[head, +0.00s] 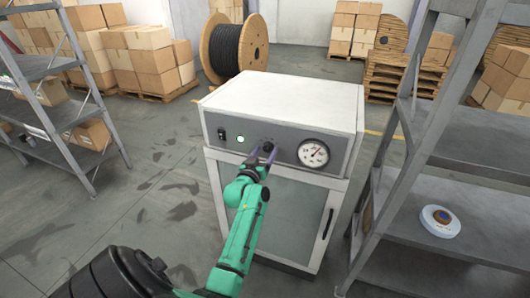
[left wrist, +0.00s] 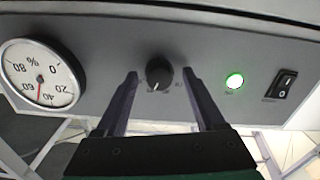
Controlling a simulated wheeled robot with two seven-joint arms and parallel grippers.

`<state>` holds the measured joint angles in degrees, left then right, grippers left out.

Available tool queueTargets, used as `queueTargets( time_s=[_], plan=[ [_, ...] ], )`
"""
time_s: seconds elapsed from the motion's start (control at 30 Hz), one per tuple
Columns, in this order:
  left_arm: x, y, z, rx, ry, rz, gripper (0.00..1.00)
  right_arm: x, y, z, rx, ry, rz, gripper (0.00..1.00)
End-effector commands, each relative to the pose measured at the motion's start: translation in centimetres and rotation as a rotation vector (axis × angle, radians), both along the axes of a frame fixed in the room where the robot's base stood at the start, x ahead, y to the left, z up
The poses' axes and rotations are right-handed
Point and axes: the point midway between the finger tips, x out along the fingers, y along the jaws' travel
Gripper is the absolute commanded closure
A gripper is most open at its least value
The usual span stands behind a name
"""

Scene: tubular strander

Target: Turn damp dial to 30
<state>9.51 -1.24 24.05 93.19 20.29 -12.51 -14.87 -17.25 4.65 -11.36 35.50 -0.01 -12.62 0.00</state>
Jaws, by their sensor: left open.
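The damp dial is a small black round knob (left wrist: 159,75) on the grey front panel of a white cabinet; it also shows in the head view (head: 268,146), partly covered by my gripper. My left gripper (head: 264,153) is at the panel in front of the dial. In the left wrist view my left gripper (left wrist: 160,80) is open, with one finger on each side of the knob and visible gaps between. A round white gauge (head: 313,153) sits beside the dial; in the wrist view its red needle (left wrist: 40,90) points near 40. My right gripper is not in view.
The panel has a lit green lamp (head: 240,139) and a black switch (head: 221,134). Metal shelves stand left (head: 60,110) and right (head: 440,160), the right one close to the cabinet (head: 285,100). A cable spool (head: 233,47) and boxes stand behind.

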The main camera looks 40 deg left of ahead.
Motion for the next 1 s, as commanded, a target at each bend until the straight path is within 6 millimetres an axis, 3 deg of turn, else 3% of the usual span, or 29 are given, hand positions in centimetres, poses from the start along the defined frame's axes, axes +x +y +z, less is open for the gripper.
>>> queueTargets(
  time_s=[0.03, 0.2, 0.23, 0.63, 1.0],
  plan=[
    [0.0, 0.0, 0.0, 0.000, 0.000, 0.000, 0.29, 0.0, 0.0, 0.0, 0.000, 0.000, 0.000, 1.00],
    [0.0, 0.0, 0.0, 0.000, 0.000, 0.000, 0.94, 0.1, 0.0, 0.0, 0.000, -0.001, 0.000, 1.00],
    [0.0, 0.0, 0.0, 0.000, 0.001, 0.000, 1.00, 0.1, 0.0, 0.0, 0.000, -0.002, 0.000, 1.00],
    [0.0, -0.1, 0.0, -0.056, -0.019, -0.001, 1.00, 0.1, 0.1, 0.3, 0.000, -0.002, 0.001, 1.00],
    [0.0, -0.1, 0.0, -0.294, -0.100, -0.001, 1.00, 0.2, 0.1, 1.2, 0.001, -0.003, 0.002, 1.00]
  ],
)
